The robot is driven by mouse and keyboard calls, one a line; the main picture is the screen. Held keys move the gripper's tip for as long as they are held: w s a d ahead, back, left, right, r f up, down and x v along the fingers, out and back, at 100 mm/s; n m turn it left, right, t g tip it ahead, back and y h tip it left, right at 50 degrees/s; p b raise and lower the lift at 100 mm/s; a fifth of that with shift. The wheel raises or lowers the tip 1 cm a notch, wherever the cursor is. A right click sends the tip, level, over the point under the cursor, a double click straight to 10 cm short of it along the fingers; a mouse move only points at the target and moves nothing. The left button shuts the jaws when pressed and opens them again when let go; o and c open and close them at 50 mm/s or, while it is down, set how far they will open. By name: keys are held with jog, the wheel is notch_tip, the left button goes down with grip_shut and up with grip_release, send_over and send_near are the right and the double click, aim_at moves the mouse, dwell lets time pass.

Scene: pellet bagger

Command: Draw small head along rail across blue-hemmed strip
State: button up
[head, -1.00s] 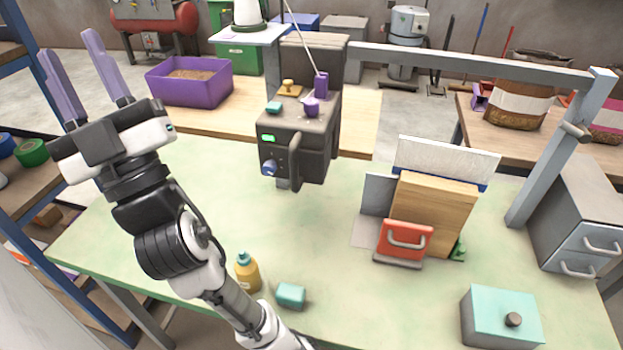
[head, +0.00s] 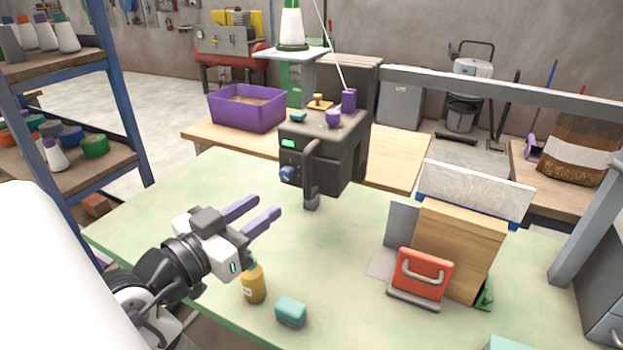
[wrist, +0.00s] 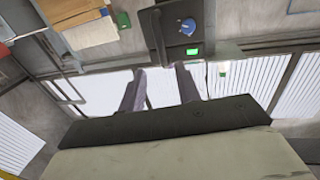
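A dark box-shaped head (head: 345,155) with a green display, a blue knob and a front handle (head: 311,168) stands at the left end of the grey rail (head: 470,88). It also shows upside down in the wrist view (wrist: 205,15). The white strip (head: 475,188) with a blue lower edge stands upright behind a wooden board (head: 455,240), to the right of the head and below the rail. My gripper (head: 268,206) is open and empty above the table's left part, its purple fingers pointing towards the head. It touches neither the head nor its handle.
A red clamp with a grey handle (head: 422,274) is in front of the board. The table between gripper and head is clear.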

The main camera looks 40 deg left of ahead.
aim_at(305, 178)
jog(key=w+p, duration=0.1)
jog(key=w, duration=0.2)
jog(key=w+p, duration=0.1)
jog(key=w, duration=0.3)
jog(key=w+p, duration=0.1)
jog(key=w, duration=0.3)
jog(key=shift+w+a+r, duration=0.1)
jog(key=shift+w+a, duration=0.05)
jog(key=shift+a, duration=0.1)
jog(key=shift+w, duration=0.65)
jog(key=shift+c, duration=0.4)
grip_shut()
